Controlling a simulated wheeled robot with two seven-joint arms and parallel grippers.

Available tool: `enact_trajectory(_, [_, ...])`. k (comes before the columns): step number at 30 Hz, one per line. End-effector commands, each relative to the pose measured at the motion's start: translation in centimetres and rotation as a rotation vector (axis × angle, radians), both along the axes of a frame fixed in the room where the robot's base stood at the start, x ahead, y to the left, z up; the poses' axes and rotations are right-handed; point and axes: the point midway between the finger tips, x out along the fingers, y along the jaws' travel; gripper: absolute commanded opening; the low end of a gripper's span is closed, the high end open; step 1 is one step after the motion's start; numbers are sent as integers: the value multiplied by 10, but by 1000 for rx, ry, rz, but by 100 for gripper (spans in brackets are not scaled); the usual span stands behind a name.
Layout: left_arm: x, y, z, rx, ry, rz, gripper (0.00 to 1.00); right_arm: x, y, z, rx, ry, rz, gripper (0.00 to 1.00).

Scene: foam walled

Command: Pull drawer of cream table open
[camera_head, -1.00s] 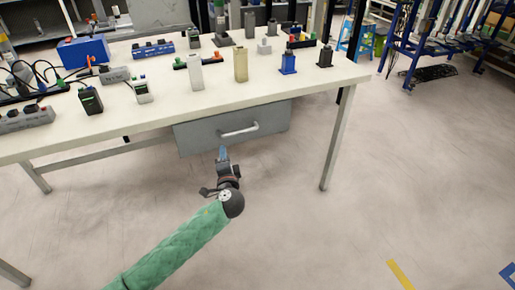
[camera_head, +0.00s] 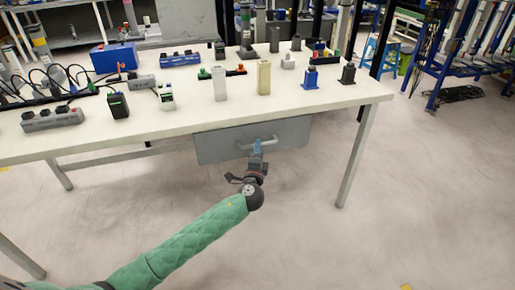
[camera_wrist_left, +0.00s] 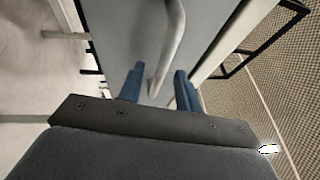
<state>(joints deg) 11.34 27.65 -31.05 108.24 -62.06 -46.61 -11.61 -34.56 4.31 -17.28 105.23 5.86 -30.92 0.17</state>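The cream table (camera_head: 180,122) stands ahead with a grey drawer (camera_head: 222,148) under its top, and the drawer looks closed. The drawer has a pale bar handle (camera_head: 272,143), which also shows in the left wrist view (camera_wrist_left: 172,50). My left gripper (camera_head: 257,147) is at the handle in the head view. In the left wrist view its two blue fingers (camera_wrist_left: 157,80) are spread, with the lower end of the handle between them. I see no finger closed on the handle; contact cannot be told. My right gripper is not in view.
Several devices and boxes stand on the tabletop, among them a beige block (camera_head: 264,78) and a blue case (camera_head: 114,57). A table leg (camera_head: 357,158) is right of the drawer. The floor in front is clear. A blue rack (camera_head: 465,60) stands at the back right.

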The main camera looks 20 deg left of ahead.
Motion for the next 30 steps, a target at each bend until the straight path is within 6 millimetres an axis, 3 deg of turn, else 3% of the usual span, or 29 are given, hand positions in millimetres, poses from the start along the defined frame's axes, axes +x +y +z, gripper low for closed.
enact_trajectory(13, [10,2,2,0,0,0,34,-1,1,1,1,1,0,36])
enact_trajectory(19, [10,2,2,0,0,0,0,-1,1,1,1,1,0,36])
enact_trajectory(30, [0,-4,1,-2,2,0,0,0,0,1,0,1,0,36])
